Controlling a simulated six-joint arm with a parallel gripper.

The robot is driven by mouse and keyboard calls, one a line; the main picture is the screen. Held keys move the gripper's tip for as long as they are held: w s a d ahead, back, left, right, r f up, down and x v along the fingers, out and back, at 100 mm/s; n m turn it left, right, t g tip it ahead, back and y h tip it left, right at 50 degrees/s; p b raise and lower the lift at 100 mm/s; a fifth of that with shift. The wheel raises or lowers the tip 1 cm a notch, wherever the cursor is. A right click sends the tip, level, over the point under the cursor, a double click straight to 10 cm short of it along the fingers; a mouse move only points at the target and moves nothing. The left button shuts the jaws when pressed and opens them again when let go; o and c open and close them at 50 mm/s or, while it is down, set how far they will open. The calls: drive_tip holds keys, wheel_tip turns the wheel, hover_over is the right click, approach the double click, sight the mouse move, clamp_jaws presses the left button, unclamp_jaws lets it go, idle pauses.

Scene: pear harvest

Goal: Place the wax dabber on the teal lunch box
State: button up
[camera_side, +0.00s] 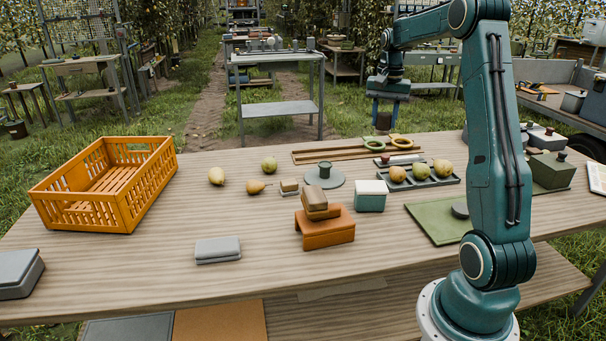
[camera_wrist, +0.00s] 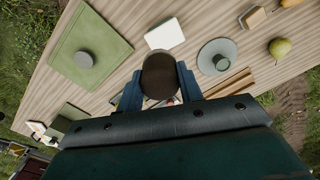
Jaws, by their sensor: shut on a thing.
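My gripper (camera_side: 386,108) is shut on the wax dabber (camera_wrist: 160,76), a dark brown round-topped thing between the blue fingers (camera_wrist: 160,92) in the wrist view. In the side view only a small dark part of it (camera_side: 383,121) shows at the fingertips. It is held in the air above the far part of the table. The teal lunch box (camera_side: 371,196), with a white lid, stands near the table's middle, closer to the side camera than my gripper. Its white top (camera_wrist: 165,34) also shows in the wrist view, apart from the dabber.
An orange stand (camera_side: 325,234) with brown blocks stands left of the lunch box. A grey disc (camera_side: 336,180) bears a green cylinder. A dark tray (camera_side: 427,180) holds pears; a green mat (camera_side: 432,222) lies right. An orange crate (camera_side: 105,180) stands far left.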

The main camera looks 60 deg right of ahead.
drive_tip(key=shift+w+d+r, duration=0.75)
drive_tip(key=shift+w, duration=0.15)
hover_over(372, 185)
wheel_tip(372, 185, down, 16)
drive_tip(key=shift+a+r, duration=0.1)
drive_tip(key=shift+f, duration=2.1)
drive_tip(key=shift+f, duration=0.1)
drive_tip(key=o, duration=1)
